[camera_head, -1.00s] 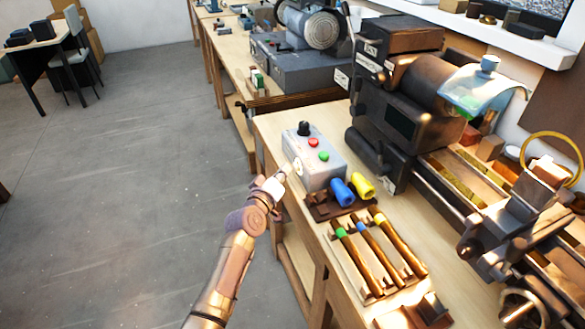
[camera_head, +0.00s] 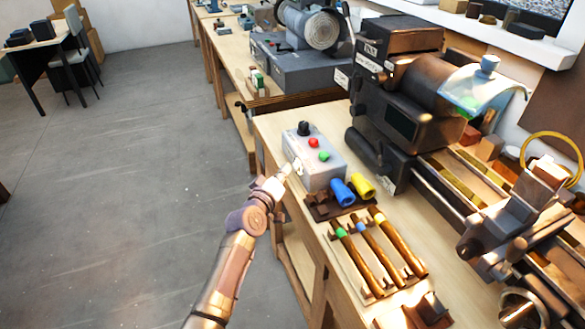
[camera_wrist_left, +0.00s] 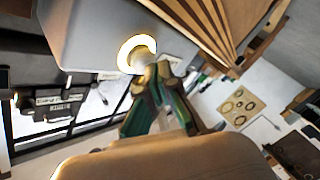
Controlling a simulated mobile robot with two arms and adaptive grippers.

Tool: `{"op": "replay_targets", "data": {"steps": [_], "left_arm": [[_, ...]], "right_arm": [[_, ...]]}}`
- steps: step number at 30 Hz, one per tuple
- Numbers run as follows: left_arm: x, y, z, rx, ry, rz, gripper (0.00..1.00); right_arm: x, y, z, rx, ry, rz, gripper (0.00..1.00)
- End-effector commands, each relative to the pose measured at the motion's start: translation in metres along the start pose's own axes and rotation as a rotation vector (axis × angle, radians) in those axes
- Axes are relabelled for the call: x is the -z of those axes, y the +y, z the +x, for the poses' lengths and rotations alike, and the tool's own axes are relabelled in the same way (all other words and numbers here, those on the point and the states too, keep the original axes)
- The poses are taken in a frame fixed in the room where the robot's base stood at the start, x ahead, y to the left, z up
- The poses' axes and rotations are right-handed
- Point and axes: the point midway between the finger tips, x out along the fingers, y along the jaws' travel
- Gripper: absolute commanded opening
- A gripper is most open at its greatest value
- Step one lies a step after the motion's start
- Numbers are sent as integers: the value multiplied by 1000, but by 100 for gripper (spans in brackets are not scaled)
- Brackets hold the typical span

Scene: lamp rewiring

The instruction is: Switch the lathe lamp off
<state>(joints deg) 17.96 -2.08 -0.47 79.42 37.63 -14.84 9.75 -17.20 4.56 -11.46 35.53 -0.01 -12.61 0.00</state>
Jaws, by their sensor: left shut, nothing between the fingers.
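A grey control box (camera_head: 322,176) with a black knob (camera_head: 304,129), a red button (camera_head: 313,143) and a green button (camera_head: 324,156) stands on the bench. In the left wrist view, a round pale button with a glowing ring (camera_wrist_left: 137,52) sits on the box's side (camera_wrist_left: 85,35). My left gripper (camera_head: 287,170) is shut and empty, its tips at that side of the box. In the wrist view the fingertips (camera_wrist_left: 155,72) overlap the ring's lower edge; I cannot tell whether they touch it. I cannot make out the lamp itself. My right gripper is out of view.
Blue (camera_head: 342,192) and yellow (camera_head: 363,186) sleeves lie beside the box. A rack with several wooden-handled tools (camera_head: 364,256) is nearer. The dark lathe (camera_head: 400,110) stands behind and to the right. The floor (camera_head: 130,180) left of the bench is open.

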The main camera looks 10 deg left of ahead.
Motion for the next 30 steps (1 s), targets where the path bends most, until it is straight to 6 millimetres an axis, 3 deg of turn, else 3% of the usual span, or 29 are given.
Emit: {"op": "replay_targets", "data": {"steps": [30], "left_arm": [[0, 0, -1, -1, 0, -1, 0]], "right_arm": [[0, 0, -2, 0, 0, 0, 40]]}}
